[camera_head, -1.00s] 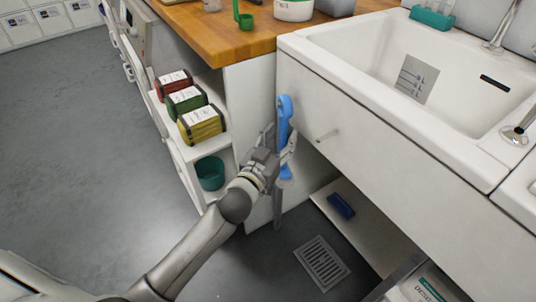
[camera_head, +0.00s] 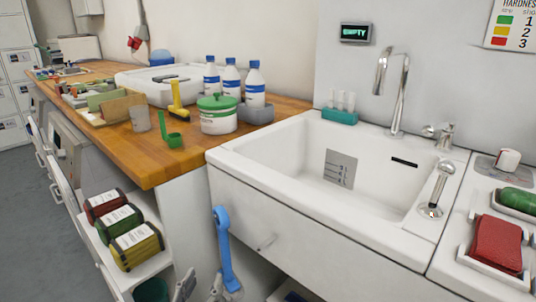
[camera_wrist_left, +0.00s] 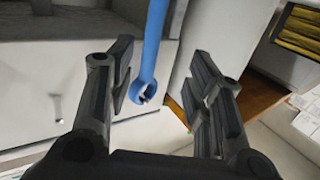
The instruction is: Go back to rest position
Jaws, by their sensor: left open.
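My left gripper (camera_head: 201,284) shows at the bottom edge of the head view, its two fingers apart with nothing between them that I can see gripped. A blue tool (camera_head: 224,245) with a long handle hangs upright against the white cabinet below the sink, just right of the gripper. In the left wrist view the blue tool (camera_wrist_left: 153,45) reaches down toward the gap between the open fingers (camera_wrist_left: 160,88), its ring-shaped end showing whole. It looks apart from both fingers. My right gripper is in neither view.
The white sink (camera_head: 300,190) and wooden counter (camera_head: 165,165) stand above the gripper. Red, green and yellow packs (camera_head: 137,246) fill the shelf at left, with a dark green pot (camera_head: 151,290) below. Clear grey floor (camera_head: 30,215) lies at far left.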

